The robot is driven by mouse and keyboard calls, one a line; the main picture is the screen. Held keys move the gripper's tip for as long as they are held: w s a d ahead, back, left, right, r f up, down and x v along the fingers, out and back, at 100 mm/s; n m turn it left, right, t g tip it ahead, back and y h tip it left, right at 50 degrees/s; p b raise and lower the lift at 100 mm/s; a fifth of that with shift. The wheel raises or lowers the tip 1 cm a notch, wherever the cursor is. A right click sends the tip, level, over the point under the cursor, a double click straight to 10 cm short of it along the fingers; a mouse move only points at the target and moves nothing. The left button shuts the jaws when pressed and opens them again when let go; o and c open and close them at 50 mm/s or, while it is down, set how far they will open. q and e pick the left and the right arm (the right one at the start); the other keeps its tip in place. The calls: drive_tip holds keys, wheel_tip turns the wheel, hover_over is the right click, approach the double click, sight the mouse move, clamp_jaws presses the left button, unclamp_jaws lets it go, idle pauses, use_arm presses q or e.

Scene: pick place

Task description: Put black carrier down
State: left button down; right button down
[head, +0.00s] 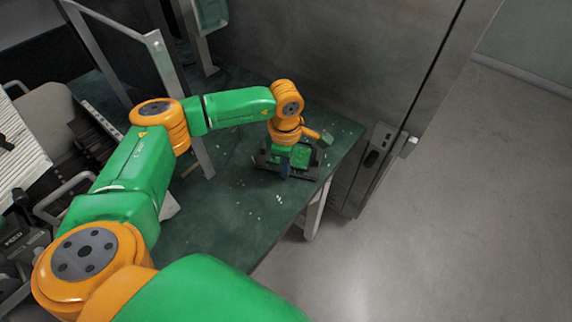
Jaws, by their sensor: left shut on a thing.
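The black carrier (302,173) is at the right part of the dark green table (215,228), under my left gripper. It is a dark, low piece, and only its edges show around the gripper. My left gripper (286,172) points down at it and is shut on it. The wrist hides most of the carrier and the fingertips. I cannot tell whether the carrier touches the table top. My right gripper is not in view.
A metal cabinet wall (340,60) stands close behind the table, with a latch (378,148) to the right. A metal frame (170,75) stands at the left. Small pale flecks lie on the table. The table's front part is clear, and open floor (450,220) lies right.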

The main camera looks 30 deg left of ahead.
use_arm(q)
drive_tip(key=c, duration=1)
unclamp_jaws()
wheel_tip(320, 180, up, 12)
drive_tip(key=b, duration=0.1)
drive_tip(key=shift+s, duration=0.15)
